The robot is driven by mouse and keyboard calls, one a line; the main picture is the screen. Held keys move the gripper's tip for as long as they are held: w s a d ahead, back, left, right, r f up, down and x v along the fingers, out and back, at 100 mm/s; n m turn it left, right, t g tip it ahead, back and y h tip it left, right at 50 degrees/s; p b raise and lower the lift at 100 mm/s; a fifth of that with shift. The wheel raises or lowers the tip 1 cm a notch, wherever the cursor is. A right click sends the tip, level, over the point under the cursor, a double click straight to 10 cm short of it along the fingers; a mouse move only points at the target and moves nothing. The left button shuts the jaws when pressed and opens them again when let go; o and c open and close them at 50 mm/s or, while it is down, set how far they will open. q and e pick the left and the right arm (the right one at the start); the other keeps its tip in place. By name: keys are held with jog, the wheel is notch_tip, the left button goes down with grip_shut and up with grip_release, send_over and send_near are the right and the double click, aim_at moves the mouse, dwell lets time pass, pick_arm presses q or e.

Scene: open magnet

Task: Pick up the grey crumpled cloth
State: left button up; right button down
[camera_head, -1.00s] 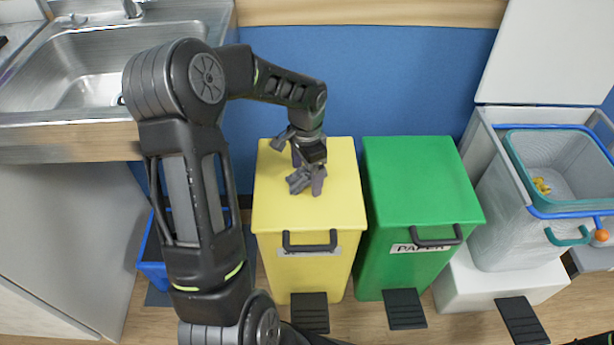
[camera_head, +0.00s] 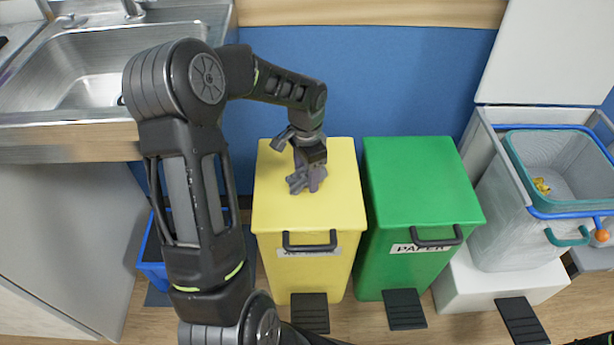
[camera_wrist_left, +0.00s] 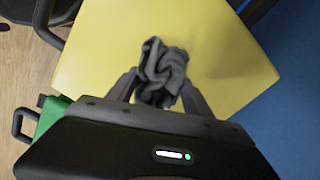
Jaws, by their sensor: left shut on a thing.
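The grey crumpled cloth (camera_wrist_left: 160,72) is between the two fingers of my left gripper (camera_wrist_left: 158,92) in the left wrist view, with folds sticking out past the fingertips. In the head view my left gripper (camera_head: 312,180) points down over the lid of the yellow bin (camera_head: 275,212), shut on the cloth (camera_head: 298,181). The cloth is partly hidden by the gripper there. I cannot tell whether the cloth still touches the lid. My right gripper is not in view.
A green paper bin (camera_head: 415,185) stands right of the yellow bin. An open grey bin (camera_head: 500,215) with a yellow item inside stands at the far right, its lid raised. A sink (camera_head: 90,75) is at the upper left. A blue bin (camera_head: 152,255) is partly hidden behind my arm.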

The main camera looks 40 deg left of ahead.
aim_at(307, 171)
pick_arm(q)
notch_tip(307, 171, up, 10)
jog(key=shift+r+p, duration=0.1)
jog(key=shift+p, duration=1.05)
